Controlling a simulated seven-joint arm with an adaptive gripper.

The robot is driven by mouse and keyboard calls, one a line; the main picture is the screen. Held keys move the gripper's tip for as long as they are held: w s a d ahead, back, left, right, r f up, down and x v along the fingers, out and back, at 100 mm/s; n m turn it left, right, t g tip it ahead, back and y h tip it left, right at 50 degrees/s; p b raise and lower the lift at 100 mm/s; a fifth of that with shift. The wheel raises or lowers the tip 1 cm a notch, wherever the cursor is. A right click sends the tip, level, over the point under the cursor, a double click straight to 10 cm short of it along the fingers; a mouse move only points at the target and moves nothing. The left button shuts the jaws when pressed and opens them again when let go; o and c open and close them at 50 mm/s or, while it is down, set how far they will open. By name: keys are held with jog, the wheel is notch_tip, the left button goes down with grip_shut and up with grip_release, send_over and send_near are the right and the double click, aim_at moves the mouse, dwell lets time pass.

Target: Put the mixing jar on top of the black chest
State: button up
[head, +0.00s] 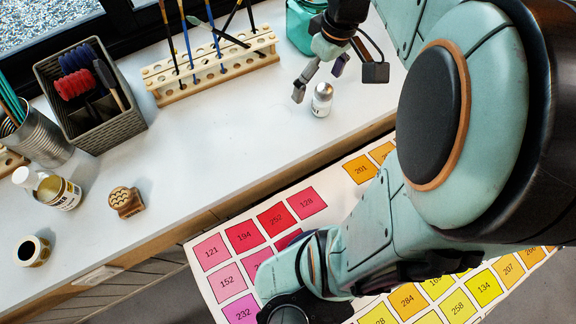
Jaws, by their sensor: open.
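My gripper (318,82) is open at the top centre, its two dark fingertips apart and pointing down. A small white and silver bottle (322,101) stands upright on the white worktop just below the fingertips; I cannot tell whether they touch it. A teal glass jar (299,30) stands behind my gripper at the top, partly hidden by it. A small open jar with a dark mouth (32,251) stands at the lower left. I cannot tell which of these is the mixing jar. No black chest can be made out in this view.
A wooden rack (212,66) holds upright brushes. A grey basket (92,112), a metal can (42,137), an amber bottle (58,192) and a carved stamp (126,202) stand left. A colour chart (222,214) lies beyond the worktop's front edge. The worktop's middle is clear.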

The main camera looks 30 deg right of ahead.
jog(key=s+a+f+m+g, duration=0.1)
jog(key=s+a+f, duration=0.1)
jog(key=s+a, duration=0.9)
jog(key=shift+s+a+h, duration=0.3)
jog(key=shift+a, duration=0.75)
